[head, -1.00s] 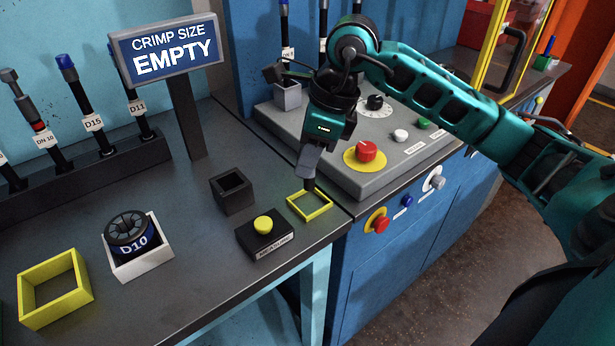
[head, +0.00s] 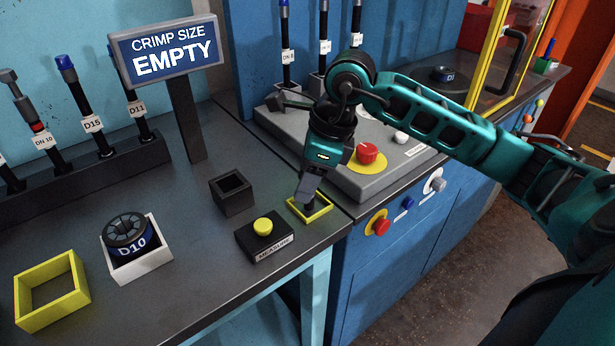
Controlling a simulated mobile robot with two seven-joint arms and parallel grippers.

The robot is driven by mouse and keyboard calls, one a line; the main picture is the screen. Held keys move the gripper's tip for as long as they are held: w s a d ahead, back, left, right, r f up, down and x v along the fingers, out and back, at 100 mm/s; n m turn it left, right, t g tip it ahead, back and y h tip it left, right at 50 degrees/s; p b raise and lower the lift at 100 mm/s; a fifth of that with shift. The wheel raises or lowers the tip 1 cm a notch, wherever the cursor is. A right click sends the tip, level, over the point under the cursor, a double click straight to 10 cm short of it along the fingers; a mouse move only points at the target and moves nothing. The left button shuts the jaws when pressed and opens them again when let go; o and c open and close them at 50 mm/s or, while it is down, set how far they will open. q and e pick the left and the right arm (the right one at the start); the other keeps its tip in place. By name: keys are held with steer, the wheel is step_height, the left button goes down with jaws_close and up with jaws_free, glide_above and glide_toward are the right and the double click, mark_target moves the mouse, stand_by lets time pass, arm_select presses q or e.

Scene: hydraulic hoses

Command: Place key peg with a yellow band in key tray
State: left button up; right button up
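The small yellow square frame (head: 326,211), which looks like the key tray, lies on the dark bench near its right edge. My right gripper (head: 309,199) points down into it, with its fingertips low over the frame's inside. A small dark piece shows at the fingertips, perhaps the key peg. No yellow band can be made out on it, and the fingers hide most of that spot. Whether the fingers are closed on it is not clear. My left gripper is not in view.
A black button box with a yellow button (head: 263,226) and an empty black square holder (head: 232,193) stand left of the small frame. A white holder (head: 142,265) carries the D10 die (head: 129,231). The grey control panel (head: 375,186) rises close behind my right gripper.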

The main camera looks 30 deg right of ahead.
steer(key=p+v, duration=0.1)
steer(key=v, duration=1.1)
steer(key=shift+r, duration=0.15)
stand_by(0.4)
